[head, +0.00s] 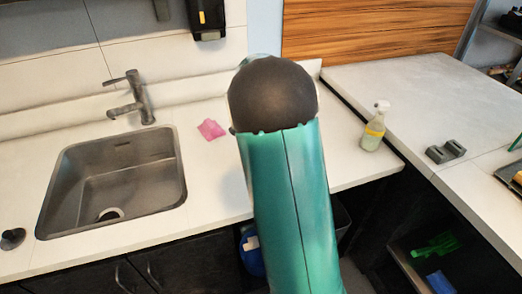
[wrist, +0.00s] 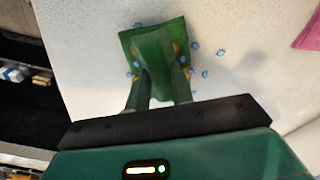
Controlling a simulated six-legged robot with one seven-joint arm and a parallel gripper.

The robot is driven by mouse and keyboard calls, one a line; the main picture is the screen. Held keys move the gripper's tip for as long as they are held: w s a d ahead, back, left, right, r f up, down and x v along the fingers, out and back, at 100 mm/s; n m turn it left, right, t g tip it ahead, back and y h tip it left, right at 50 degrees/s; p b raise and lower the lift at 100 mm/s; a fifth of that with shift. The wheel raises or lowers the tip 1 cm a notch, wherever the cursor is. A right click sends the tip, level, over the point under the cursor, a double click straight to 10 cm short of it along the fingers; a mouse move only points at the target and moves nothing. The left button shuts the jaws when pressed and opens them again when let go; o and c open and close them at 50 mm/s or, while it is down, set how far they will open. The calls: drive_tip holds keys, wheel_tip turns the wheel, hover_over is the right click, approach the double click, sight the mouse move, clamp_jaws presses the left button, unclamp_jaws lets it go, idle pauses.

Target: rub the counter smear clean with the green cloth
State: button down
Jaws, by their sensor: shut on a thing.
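In the wrist view, my gripper (wrist: 161,84) is shut on the green cloth (wrist: 154,42), which spreads out past the fingertips over the pale counter (wrist: 90,50). Whether the cloth presses on the surface is hard to tell. Orange-brown patches, apparently the smear (wrist: 177,47), show at the cloth's edges; the cloth hides the rest. Several small blue specks (wrist: 221,52) lie around the cloth. In the head view, my own arm hides the gripper, green cloth and smear.
A pink cloth (head: 210,129) lies left of my arm. A sink (head: 115,180) with a faucet (head: 132,98) is further left. The counter's edge borders a dark gap in the wrist view.

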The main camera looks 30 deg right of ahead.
drive_tip(key=shift+r, duration=2.15)
drive_tip(key=shift+r, duration=1.45)
drive_tip(key=shift+s, duration=0.1)
